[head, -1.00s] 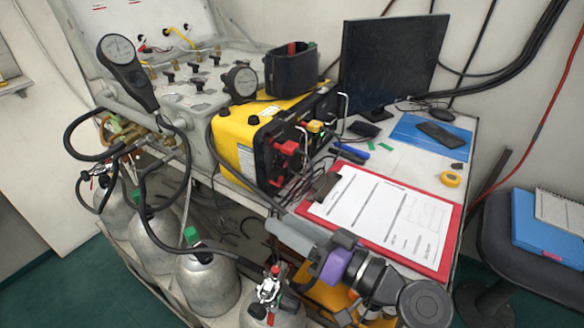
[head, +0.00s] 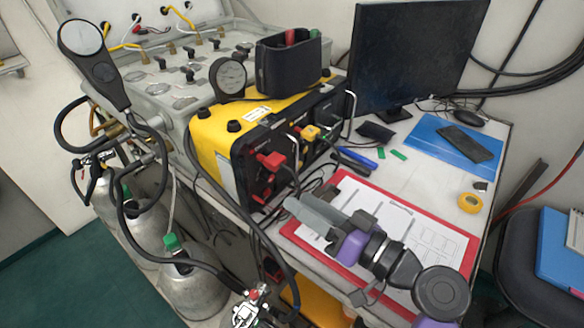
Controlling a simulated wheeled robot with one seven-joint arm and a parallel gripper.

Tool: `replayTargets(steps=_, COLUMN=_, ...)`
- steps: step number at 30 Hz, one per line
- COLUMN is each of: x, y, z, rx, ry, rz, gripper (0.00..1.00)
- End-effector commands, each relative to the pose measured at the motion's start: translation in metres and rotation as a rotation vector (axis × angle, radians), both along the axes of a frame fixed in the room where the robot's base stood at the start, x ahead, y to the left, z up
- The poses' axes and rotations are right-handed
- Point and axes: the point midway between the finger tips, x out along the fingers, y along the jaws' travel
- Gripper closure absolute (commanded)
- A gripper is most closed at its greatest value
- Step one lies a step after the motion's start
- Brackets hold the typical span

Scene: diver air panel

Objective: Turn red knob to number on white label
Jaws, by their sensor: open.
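A yellow and black box (head: 215,135) stands on the table. A red knob (head: 270,159) sticks out of its black front, and another red part sits lower on that front. A small white label (head: 257,113) lies on the box's top; I cannot read any number on it, nor can I tell the knob's setting. My gripper (head: 298,203) is open and empty, its grey fingers pointing left over the clipboard. It is apart from the knob, below and to the right of it in the picture.
A red clipboard (head: 455,237) with papers lies under my gripper. A yellow fitting (head: 309,132), cables and a blue-handled tool (head: 356,158) are near the box's front. A monitor (head: 415,52) stands behind. A yellow tape roll (head: 470,203) lies at the right. Hoses and cylinders (head: 195,290) are at the left.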

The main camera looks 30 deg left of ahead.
Motion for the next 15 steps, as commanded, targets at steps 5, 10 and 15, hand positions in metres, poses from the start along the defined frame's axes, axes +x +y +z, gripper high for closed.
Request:
replayTargets(steps=5, x=0.0, y=0.005, z=0.0, rx=-0.001, ry=0.0, rz=0.003, gripper=0.57)
replayTargets(steps=10, x=0.002, y=0.026, z=0.001, rx=-0.001, ry=0.0, rz=0.004, gripper=0.57)
replayTargets(steps=15, x=0.005, y=0.053, z=0.001, rx=0.0, ry=0.001, rz=0.004, gripper=0.57)
